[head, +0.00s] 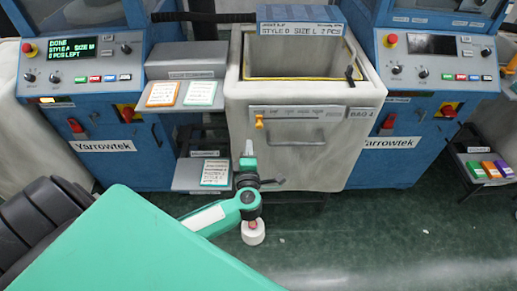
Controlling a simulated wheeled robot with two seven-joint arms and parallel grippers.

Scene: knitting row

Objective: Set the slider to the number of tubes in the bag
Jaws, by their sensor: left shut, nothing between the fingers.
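The bag (353,93) is a pale fabric bin between two blue machines, labelled BAG 4. Its mouth is open toward me; I see no tubes in the part of the inside that shows, and its bottom is hidden. The slider (260,122) is a small orange-yellow tab at the left end of a pale scale strip (300,112) on the bag's front. The marks on the strip are too small to read. My left gripper (248,148) is shut and empty, pointing up, just below and left of the slider and apart from it in the picture. My right gripper is out of view.
A sign (300,28) at the bag's back reads STYLE D SIZE L 2 PCS. A shelf with orange and green cards (201,92) stands left of the bag. The left machine's screen (70,58) reads DONE. A rack with coloured boxes (490,169) stands at right. The floor front right is clear.

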